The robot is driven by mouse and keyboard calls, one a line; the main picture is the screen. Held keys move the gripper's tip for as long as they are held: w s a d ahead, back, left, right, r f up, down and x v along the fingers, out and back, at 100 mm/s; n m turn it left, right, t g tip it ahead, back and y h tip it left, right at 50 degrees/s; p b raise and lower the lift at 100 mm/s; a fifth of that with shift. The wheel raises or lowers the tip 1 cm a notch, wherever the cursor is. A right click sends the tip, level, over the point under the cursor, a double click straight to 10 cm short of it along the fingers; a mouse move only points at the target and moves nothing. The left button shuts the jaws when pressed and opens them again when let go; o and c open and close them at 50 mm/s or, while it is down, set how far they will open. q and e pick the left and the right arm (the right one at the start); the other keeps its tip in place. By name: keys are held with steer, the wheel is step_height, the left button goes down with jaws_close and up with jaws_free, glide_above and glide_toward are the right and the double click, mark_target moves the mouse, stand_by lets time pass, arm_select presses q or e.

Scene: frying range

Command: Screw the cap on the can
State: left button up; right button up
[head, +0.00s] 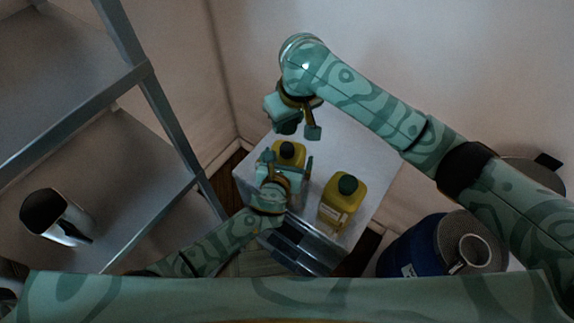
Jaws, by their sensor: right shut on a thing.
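Two yellow-green cans stand upright on a pale table. The back can (291,158) has a dark top; I cannot tell whether it is a cap or a bare neck. My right gripper (297,130) is above and behind the back can, shut on a small dark thing that looks like a cap (286,127), apart from the can. My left gripper (286,167) is at the back can with a finger on either side; whether the fingers touch it is hidden.
The pale table (376,180) has free room at its right. A clear-walled tray (300,245) is at its front edge. A metal shelf (130,180) with a shiny canister (58,218) fills the left.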

arm_select(q)
steer(key=c, duration=1.2)
steer(key=shift+c, duration=0.2)
arm_select(e)
glide_above(288, 146)
steer(key=shift+s+f, duration=0.2)
steer(key=shift+f, duration=1.05)
steer(key=shift+s+f, duration=0.15)
steer(key=shift+f, duration=1.1)
steer(key=shift+f, duration=0.9)
steer(key=shift+f, duration=0.5)
arm_select(q)
steer(key=c, duration=0.5)
arm_select(e)
steer(key=m, duration=0.3)
steer(key=m+h, duration=0.1)
steer(key=m, duration=0.2)
steer(key=shift+s+a+f, duration=0.1)
steer(key=shift+a, duration=0.1)
steer(key=m+h, duration=0.1)
steer(key=m, duration=0.2)
steer(key=shift+a, duration=0.1)
steer(key=shift+m, duration=0.4)
